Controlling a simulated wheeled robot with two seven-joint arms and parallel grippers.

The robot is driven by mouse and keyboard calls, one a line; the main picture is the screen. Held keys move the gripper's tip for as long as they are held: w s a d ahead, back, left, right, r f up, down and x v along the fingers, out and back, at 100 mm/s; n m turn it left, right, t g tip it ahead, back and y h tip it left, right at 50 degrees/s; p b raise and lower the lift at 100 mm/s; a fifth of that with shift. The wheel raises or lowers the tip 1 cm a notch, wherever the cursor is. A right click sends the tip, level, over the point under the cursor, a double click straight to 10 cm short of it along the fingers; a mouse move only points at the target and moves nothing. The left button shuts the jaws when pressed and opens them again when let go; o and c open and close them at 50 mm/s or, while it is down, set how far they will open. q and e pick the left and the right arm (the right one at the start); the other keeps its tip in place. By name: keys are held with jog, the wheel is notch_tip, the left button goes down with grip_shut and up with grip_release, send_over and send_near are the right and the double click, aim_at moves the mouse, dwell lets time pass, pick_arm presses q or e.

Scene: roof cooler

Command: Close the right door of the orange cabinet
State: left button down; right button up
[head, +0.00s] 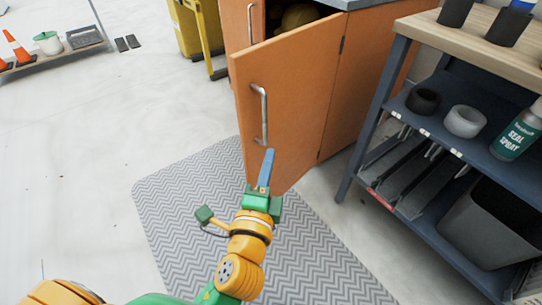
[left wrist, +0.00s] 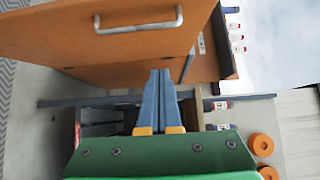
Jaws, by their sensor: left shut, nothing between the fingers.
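The orange cabinet (head: 365,50) stands at the upper middle of the head view. Its right door (head: 300,90) is swung open toward me, with a metal handle (head: 259,115) near its free edge. Through the gap above it, part of the dark interior shows. My left gripper (head: 266,168) is shut and empty, its blue fingers in front of the door's lower part, below the handle. In the left wrist view the shut fingers (left wrist: 158,100) lie just below the orange door panel (left wrist: 80,35) in the picture. I cannot tell whether they touch it. My right gripper is not in view.
A dark metal shelf cart (head: 395,105) with a wooden top, tape rolls and a spray bottle (head: 517,133) stands close at the right. A grey zigzag mat (head: 185,200) lies under the door. A yellow bin (head: 190,35) stands behind.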

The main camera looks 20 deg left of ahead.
pick_arm(q)
send_near(266, 117)
jog(key=w+d+r, duration=0.3)
jog(key=w, duration=0.1)
jog(key=w+a, duration=0.2)
jog(key=a, duration=0.1)
jog(key=shift+w+f, duration=0.1)
jog(key=shift+w, duration=0.3)
